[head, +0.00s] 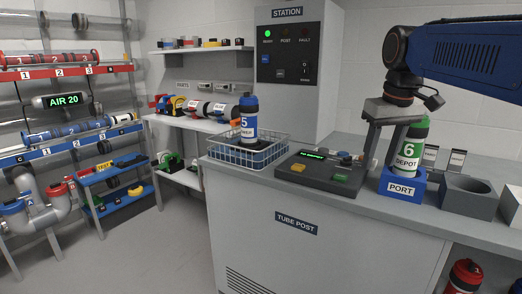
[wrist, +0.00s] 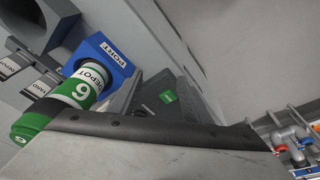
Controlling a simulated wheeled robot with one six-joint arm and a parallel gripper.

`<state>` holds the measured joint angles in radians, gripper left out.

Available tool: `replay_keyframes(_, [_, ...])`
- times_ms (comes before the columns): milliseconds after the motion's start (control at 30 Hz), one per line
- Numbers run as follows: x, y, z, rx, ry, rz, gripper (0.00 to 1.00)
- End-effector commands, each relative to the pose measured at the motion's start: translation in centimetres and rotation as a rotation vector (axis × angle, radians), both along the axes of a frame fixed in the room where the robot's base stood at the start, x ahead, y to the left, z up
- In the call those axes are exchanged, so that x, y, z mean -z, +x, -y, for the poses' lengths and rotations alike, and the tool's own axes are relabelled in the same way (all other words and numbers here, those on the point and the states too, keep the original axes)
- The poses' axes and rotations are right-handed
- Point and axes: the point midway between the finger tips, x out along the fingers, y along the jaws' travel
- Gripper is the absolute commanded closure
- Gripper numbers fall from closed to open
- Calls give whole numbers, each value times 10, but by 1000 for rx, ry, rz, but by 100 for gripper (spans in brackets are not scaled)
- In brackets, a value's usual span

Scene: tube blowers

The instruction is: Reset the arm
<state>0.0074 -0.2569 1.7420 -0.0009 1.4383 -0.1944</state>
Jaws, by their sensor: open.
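My gripper (head: 380,160) hangs from my blue arm at the right of the head view, fingers pointing down. It is open, with nothing visible between its fingers. A green and white tube marked 6 DEPOT (head: 407,160) stands upright in the blue block marked PORT (head: 402,188), right beside the gripper. I cannot tell whether they touch.
Left of the gripper are a control panel (head: 318,173) with yellow and green buttons and a wire basket (head: 247,155) holding blue tube 5 (head: 248,115). A grey empty holder (head: 468,196) stands to the right. The station cabinet (head: 289,60) rises behind; floor is free at left.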

Motion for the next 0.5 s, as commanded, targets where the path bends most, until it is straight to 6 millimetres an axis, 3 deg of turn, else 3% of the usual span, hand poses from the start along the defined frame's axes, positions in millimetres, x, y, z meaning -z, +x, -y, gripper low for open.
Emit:
replay_keyframes(33, [11,-16,0,10,2,11,56])
replay_keyframes(267, [67,-77,-2,58,15,66,56])
replay_keyframes(500, [138,-139,-3,108,32,122,56])
